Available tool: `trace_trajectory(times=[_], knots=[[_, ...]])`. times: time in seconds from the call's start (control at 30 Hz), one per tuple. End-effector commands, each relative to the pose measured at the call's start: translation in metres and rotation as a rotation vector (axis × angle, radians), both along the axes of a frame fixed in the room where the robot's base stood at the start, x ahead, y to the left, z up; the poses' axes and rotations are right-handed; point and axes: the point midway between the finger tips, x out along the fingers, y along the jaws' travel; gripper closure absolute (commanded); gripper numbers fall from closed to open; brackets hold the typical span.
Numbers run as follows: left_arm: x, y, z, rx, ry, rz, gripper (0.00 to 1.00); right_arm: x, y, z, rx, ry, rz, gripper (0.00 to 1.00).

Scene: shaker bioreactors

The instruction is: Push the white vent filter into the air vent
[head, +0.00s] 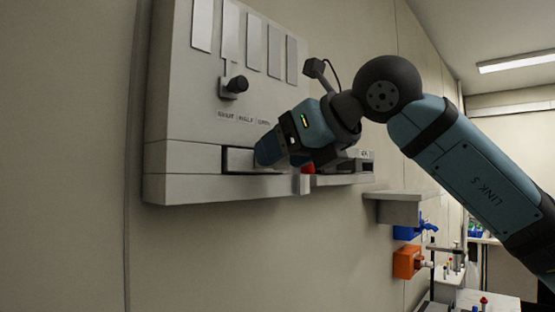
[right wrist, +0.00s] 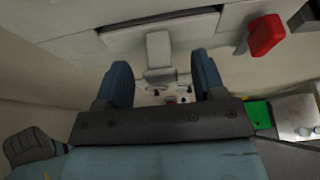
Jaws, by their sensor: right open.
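A pale wall unit (head: 190,115) holds a recessed slot (head: 238,159) low on its front. My right gripper (head: 264,152) is at this recess and covers part of it. In the right wrist view the right gripper (right wrist: 164,70) is open, with its two blue fingers apart. A white upright block (right wrist: 159,50) shows between and beyond the fingertips, below a dark slot (right wrist: 160,15). It may be the vent filter, but I cannot tell for certain. I cannot tell whether the fingers touch it. My left gripper is not in view.
A red part (head: 307,169) sits right of the gripper on the unit's lower edge; it also shows in the right wrist view (right wrist: 266,35). A black knob (head: 237,84) sticks out above. A small shelf (head: 400,207) and an orange box (head: 407,262) are at lower right.

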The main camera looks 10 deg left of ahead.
Motion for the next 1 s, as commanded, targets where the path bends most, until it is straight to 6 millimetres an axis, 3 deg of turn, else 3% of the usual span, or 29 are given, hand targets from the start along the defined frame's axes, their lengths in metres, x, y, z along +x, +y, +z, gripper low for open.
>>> trace_trajectory(times=[0.3,0.5,1.0], knots=[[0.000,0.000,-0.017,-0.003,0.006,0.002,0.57,-0.040,-0.055,0.026,0.000,-0.004,-0.002,0.37],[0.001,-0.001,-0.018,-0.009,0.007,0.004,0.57,-0.057,-0.080,0.039,0.000,-0.002,-0.001,0.37],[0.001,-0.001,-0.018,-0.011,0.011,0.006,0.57,-0.065,-0.090,0.045,-0.001,0.001,0.000,0.37]])
